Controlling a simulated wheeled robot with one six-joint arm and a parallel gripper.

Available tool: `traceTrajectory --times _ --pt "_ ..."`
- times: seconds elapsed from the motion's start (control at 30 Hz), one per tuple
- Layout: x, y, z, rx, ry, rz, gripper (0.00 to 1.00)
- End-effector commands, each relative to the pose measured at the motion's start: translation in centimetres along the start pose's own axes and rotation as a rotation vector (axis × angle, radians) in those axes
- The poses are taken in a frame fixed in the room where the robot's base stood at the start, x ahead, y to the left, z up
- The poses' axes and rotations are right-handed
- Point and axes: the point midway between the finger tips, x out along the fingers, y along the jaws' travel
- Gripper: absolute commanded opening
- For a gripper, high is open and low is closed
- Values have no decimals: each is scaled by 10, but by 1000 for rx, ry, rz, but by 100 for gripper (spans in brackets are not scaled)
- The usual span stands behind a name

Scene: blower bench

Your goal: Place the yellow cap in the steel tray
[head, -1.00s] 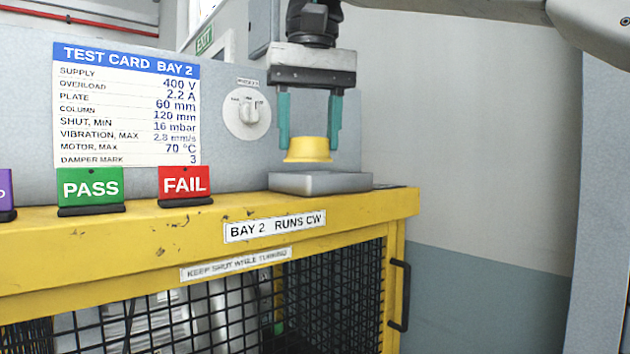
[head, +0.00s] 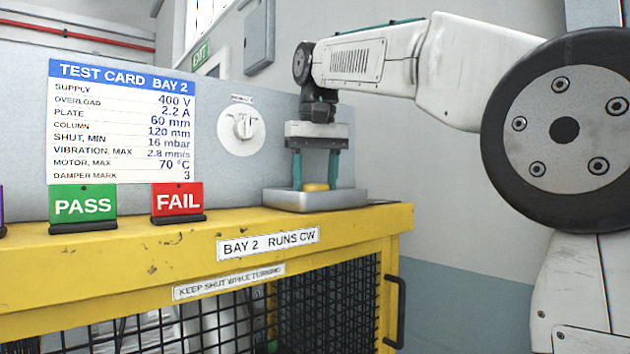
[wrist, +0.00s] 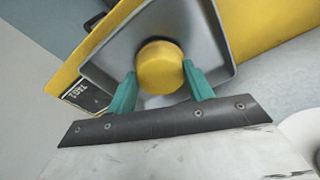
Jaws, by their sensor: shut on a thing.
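The yellow cap (head: 316,187) is between the two teal fingers of my gripper (head: 316,186), which is shut on it. In the head view its lower part is hidden behind the front wall of the steel tray (head: 315,202). The wrist view shows the round cap (wrist: 160,68) from above, inside the outline of the tray (wrist: 222,62), with a finger at each side. I cannot tell whether the cap touches the tray floor. The tray sits on the right end of the yellow bench top.
A green PASS sign (head: 83,206) and a red FAIL sign (head: 178,202) stand left of the tray. Behind them is a grey panel with a test card (head: 122,122) and a round dial (head: 241,130). A mesh cage (head: 320,300) is below. The bench's right edge is close to the tray.

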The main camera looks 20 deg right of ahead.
Motion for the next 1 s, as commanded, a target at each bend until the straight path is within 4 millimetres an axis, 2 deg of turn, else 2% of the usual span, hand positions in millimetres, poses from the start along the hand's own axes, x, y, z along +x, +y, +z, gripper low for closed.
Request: traceTrajectory --times 0.4,0.43,0.5,0.8,0.87,1.0 --pt "7 0 1 0 1 0 30" --pt "6 0 1 0 2 0 60" --pt "6 0 1 0 2 0 73" --pt "4 0 0 0 2 0 73" --pt "0 0 0 0 2 0 73" --pt "-22 0 0 0 5 -1 73"
